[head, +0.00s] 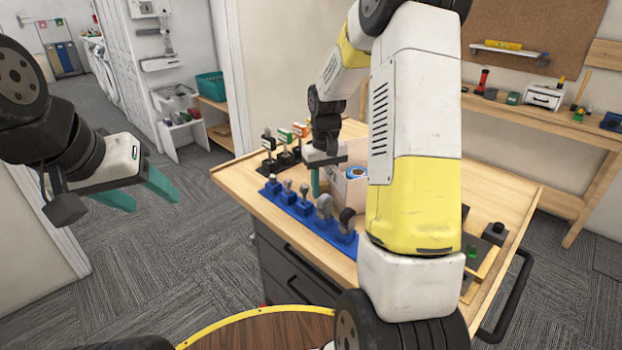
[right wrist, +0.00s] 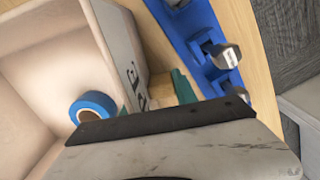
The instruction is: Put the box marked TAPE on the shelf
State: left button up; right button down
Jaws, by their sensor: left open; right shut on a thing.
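An open light-coloured box (head: 349,198) stands on the wooden-topped workbench (head: 238,172), partly hidden behind my right arm. In the right wrist view its wall (right wrist: 112,50) carries dark letters, only partly visible, and a blue tape roll (right wrist: 92,106) lies inside. The roll also shows in the head view (head: 355,173). My right gripper (head: 318,172) is at the box's left side, shut on its wall; a teal finger (right wrist: 182,88) shows outside the wall. My left gripper (head: 145,194) is open and empty, over the floor left of the bench. Which shelf is meant is unclear.
A blue rack (head: 308,222) of grey-headed tools lies along the bench's front edge, close to the box. Small coloured items on black stands (head: 283,145) are behind. A wooden wall shelf (head: 540,118) with tools is at right; a white shelf unit (head: 183,135) is at back left.

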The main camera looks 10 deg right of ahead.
jog(key=shift+f, duration=0.3)
jog(key=c, duration=1)
grip_release()
jog(key=shift+o, duration=0.2)
